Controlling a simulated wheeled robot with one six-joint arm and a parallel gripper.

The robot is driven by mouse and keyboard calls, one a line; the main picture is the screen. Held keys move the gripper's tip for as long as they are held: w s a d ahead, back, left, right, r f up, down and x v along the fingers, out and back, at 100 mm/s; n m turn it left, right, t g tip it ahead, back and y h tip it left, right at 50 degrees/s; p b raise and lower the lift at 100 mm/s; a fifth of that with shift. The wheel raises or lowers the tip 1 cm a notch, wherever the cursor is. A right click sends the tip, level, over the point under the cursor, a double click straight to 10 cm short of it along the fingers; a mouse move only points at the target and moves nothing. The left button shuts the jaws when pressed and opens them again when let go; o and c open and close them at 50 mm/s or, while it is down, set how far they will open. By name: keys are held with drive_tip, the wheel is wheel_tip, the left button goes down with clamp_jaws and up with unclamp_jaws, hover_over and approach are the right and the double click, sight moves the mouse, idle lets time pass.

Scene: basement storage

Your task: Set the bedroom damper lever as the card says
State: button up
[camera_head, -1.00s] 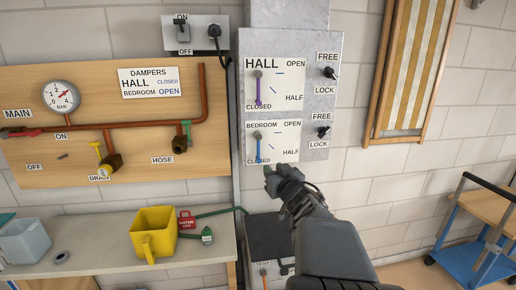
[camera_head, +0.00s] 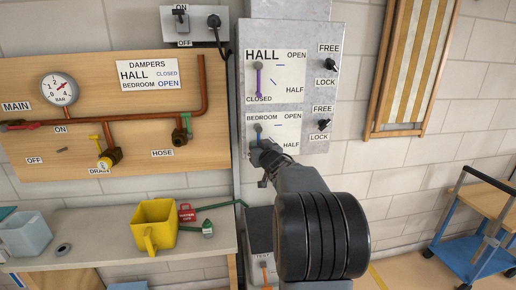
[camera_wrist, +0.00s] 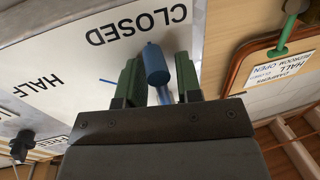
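The bedroom damper lever (camera_head: 258,133) is blue and hangs down from its pivot on the BEDROOM plate; my gripper hides its lower part. In the wrist view the blue lever (camera_wrist: 157,66) stands between my two green fingers, near the word CLOSED. My gripper (camera_head: 259,147) is at the lever; the fingers (camera_wrist: 159,82) stand apart on either side of the knob, with narrow gaps. The card (camera_head: 148,75) on the wooden board reads HALL CLOSED, BEDROOM OPEN. The bedroom FREE/LOCK knob (camera_head: 323,124) is right of the plate.
The purple hall lever (camera_head: 258,82) points down to CLOSED just above, with its own FREE/LOCK knob (camera_head: 331,64). Pipes and valves fill the board (camera_head: 60,165) at left. A yellow jug (camera_head: 153,225) stands on the bench below. A blue cart (camera_head: 465,250) is at right.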

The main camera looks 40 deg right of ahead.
drive_tip(key=shift+c, duration=0.4)
clamp_jaws()
